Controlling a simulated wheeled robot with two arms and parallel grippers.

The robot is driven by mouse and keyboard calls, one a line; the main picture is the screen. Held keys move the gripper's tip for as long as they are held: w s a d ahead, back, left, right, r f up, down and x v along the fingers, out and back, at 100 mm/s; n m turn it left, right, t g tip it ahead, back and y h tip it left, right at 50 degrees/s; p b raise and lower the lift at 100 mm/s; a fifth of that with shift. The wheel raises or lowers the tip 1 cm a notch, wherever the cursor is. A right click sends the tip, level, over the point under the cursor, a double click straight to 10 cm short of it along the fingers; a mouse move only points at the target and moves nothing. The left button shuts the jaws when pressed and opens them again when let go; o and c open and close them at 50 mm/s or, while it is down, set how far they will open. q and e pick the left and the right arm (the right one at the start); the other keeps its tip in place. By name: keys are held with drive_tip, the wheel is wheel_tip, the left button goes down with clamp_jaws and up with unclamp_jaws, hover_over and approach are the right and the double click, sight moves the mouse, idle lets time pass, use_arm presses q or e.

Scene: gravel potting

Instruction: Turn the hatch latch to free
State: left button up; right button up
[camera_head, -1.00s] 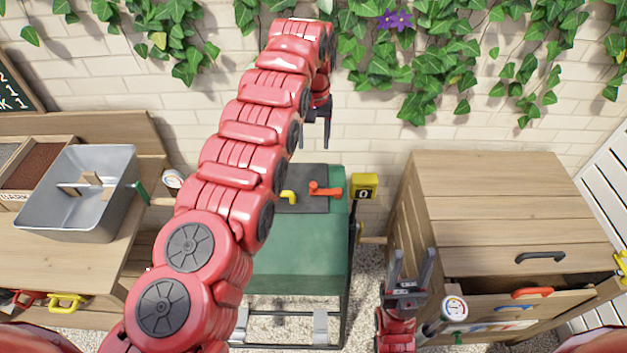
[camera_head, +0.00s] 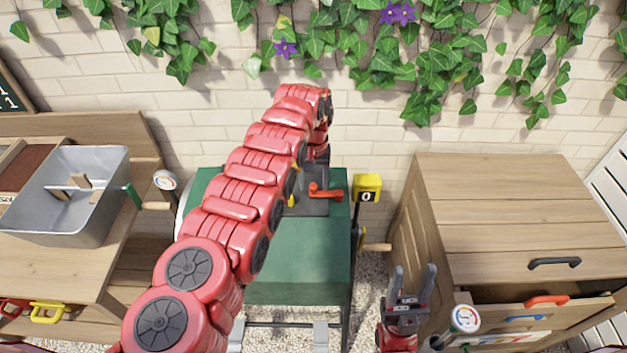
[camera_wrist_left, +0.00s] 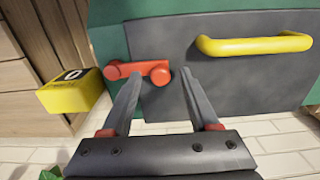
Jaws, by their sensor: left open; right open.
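The red-orange hatch latch (camera_head: 325,191) sits on the dark grey hatch (camera_head: 315,208) on top of the green box (camera_head: 300,265). The yellow hatch handle (camera_wrist_left: 255,45) is to the right there. In the head view my left arm partly hides the handle and hatch. My right gripper (camera_head: 414,267) is open and empty, pointing up.
A yellow box marked 0 (camera_head: 367,187) stands just right of the green box. A wooden cabinet (camera_head: 510,220) with a partly open drawer is at the right. A metal tub (camera_head: 50,205) sits on the left bench. Ivy hangs on the brick wall behind.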

use_arm(q)
drive_tip(key=shift+f, duration=0.15)
clamp_jaws()
idle(1.4)
